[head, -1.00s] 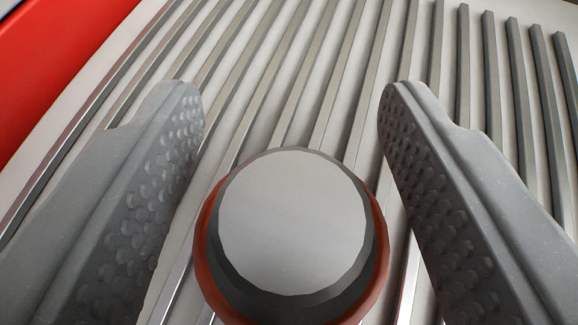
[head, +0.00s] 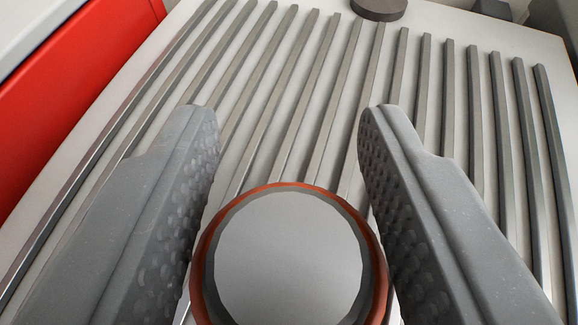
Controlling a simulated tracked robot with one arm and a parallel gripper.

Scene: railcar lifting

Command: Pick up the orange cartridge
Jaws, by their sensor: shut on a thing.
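The orange cartridge (head: 290,255) is at the bottom middle of the head view, seen end-on. It has a flat grey round cap with an orange-red rim around it. My gripper (head: 290,112) has one grey dimpled finger on each side of the cartridge. The fingers are shut on it, close against its left and right sides. The lower part of the cartridge is hidden below its cap and the picture's bottom edge.
A light grey surface with long raised dark ribs (head: 325,75) lies beyond and below. A red panel (head: 70,95) borders it at left. A dark round disc (head: 379,8) sits at the far edge. Other dark objects (head: 492,9) show at the far right.

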